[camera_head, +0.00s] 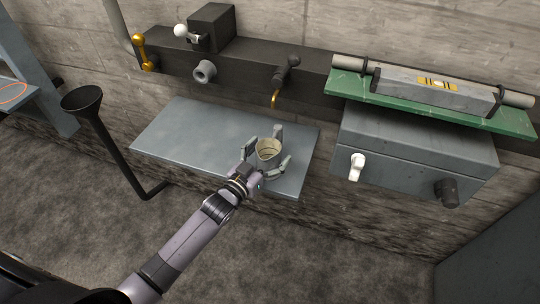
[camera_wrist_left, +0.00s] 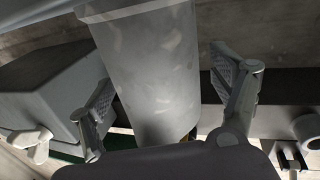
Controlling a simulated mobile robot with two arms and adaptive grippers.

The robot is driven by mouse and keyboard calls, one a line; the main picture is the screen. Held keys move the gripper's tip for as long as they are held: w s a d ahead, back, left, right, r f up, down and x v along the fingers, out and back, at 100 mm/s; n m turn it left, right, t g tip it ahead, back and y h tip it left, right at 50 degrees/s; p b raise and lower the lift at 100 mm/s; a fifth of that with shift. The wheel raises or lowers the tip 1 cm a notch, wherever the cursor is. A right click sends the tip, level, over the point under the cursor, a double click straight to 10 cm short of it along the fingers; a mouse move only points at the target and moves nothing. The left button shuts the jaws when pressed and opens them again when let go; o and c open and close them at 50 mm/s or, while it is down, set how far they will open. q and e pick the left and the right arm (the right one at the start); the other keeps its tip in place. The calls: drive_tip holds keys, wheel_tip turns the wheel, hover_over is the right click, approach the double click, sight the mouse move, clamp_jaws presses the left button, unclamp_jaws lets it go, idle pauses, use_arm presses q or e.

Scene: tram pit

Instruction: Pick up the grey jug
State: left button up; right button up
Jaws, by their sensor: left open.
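The grey jug (camera_head: 267,150) stands upright on the blue-grey shelf (camera_head: 185,140), near its right end. I look into its open top, which is pale inside. In the left wrist view the jug's mottled grey wall (camera_wrist_left: 150,70) fills the middle. My left gripper (camera_head: 268,157) is open, with one finger on each side of the jug. In the left wrist view a gap shows between the jug and each finger, so they look apart from it. The jug's lower part is partly hidden by the gripper in the head view. My right gripper is not in view.
A dark wall rail (camera_head: 240,68) with a brass lever (camera_head: 143,52) and fittings runs behind the shelf. A black funnel (camera_head: 82,98) on a bent pipe stands left. A grey box (camera_head: 415,145) is right, below a green shelf (camera_head: 430,103) bearing a spirit level (camera_head: 435,85).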

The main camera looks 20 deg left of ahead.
use_arm(q)
drive_tip(key=shift+s, duration=0.1)
drive_tip(key=shift+c, duration=0.3)
drive_tip(key=c, duration=1.4)
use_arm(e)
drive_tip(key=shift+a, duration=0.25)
use_arm(q)
drive_tip(key=shift+r, duration=0.15)
drive_tip(key=shift+c, duration=0.2)
